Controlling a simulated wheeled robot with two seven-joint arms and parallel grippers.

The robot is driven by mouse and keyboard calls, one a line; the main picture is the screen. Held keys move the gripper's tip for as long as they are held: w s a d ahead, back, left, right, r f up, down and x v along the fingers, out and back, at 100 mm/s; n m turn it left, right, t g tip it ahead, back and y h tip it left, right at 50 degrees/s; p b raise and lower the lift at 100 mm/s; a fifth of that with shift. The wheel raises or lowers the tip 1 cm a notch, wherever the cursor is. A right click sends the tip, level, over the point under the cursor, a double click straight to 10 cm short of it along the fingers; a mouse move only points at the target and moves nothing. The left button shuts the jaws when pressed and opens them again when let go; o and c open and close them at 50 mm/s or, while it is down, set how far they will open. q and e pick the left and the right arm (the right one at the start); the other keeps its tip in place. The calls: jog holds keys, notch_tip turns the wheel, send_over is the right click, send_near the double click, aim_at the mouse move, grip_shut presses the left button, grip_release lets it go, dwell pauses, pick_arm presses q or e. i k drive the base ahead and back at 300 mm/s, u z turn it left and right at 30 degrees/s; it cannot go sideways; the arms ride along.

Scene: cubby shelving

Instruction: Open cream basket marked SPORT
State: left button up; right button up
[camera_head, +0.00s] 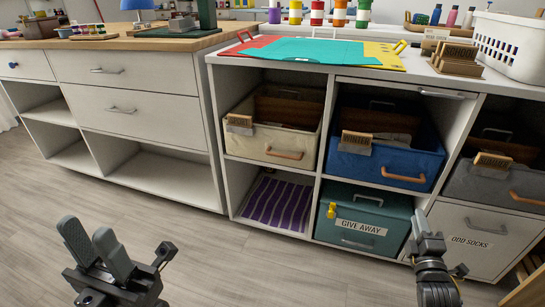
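The cream basket (250,146) sits in the upper left cubby of the middle shelving unit, with a tan handle (284,154) on its front. A small wooden tag (239,121) hangs at its front left rim; I cannot read its lettering. Dark brown contents show inside. My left gripper (86,231) is at the lower left, above the floor and apart from the basket, with its two fingers spread and nothing between them. My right gripper (430,232) is at the lower right, in front of the lower cubbies; its fingers overlap in this view.
A blue basket (376,166) tagged WINTER and a grey basket (490,187) stand to the right. Below are a purple striped mat (278,203), a teal GIVE AWAY box (354,237) and an ODD SOCKS door (477,243). Coloured folders (310,50) lie on top. The floor in front is clear.

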aim_at(299, 148)
jog(key=u, duration=1)
jog(key=i, duration=0.2)
jog(key=u, duration=1.35)
jog(key=i, duration=0.55)
jog(key=z, duration=1.85)
